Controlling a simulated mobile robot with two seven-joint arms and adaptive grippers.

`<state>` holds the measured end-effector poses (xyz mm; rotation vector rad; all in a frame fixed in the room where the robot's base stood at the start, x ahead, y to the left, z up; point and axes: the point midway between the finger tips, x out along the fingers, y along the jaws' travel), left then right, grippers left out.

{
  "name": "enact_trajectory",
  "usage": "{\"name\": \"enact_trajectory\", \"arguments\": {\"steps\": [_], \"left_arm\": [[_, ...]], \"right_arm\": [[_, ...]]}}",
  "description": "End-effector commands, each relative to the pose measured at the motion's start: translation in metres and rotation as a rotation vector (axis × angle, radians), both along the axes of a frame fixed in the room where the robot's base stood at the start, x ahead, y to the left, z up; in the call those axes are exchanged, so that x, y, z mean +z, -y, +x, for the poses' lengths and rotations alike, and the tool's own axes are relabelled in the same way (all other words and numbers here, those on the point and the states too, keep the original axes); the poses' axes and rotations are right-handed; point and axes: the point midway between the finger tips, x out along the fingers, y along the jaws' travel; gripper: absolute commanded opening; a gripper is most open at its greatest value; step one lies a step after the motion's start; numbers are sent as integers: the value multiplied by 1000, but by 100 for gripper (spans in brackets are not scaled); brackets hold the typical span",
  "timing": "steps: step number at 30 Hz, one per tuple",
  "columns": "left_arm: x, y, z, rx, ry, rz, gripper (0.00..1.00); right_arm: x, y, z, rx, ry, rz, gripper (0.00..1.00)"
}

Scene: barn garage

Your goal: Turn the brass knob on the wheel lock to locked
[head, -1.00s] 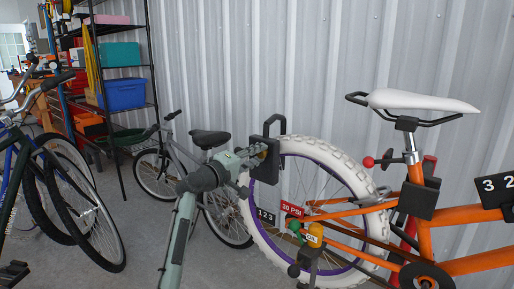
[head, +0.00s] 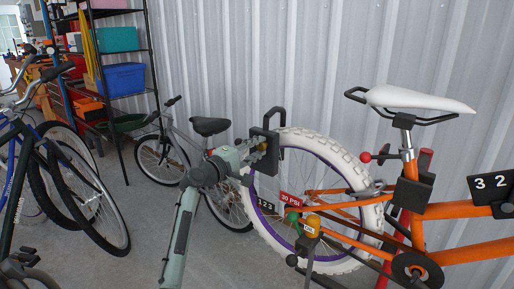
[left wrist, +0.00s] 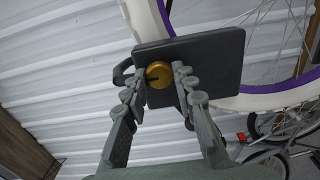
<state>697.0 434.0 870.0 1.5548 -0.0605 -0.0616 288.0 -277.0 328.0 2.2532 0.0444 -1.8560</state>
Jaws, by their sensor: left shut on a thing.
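The wheel lock is a dark box (left wrist: 212,62) with a black shackle (head: 281,124), set at the left side of the white tyre with the purple rim (head: 253,210). Its round brass knob (left wrist: 158,74) is on the face turned to my left gripper, with a dark slot or mark across it. My left gripper (left wrist: 160,78) is shut on the knob, one finger on each side. In the head view the left gripper (head: 253,153) meets the lock from the left and partly hides the knob. My right gripper is not in view.
The orange bike (head: 440,211) with a white saddle (head: 420,100) fills the right. A grey bike (head: 187,140) stands behind my left arm, and dark bikes (head: 85,200) stand at left. A shelf with a blue bin (head: 124,77) is at the back by the corrugated wall (head: 320,60).

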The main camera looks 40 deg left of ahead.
Motion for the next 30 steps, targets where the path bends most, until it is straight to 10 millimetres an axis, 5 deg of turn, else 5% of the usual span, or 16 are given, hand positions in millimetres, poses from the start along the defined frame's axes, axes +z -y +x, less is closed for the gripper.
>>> {"name": "enact_trajectory", "arguments": {"steps": [5,6,11,22,30], "left_arm": [[-1,0,0,0,-1,-2,0],[-1,0,0,0,-1,-2,28],[-1,0,0,0,-1,-1,47],[-1,-1,-6,1,-1,1,47],[-2,-5,-56,1,-3,3,47]], "right_arm": [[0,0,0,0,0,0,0],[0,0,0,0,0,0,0],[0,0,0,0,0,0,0],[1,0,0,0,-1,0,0],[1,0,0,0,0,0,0]]}}
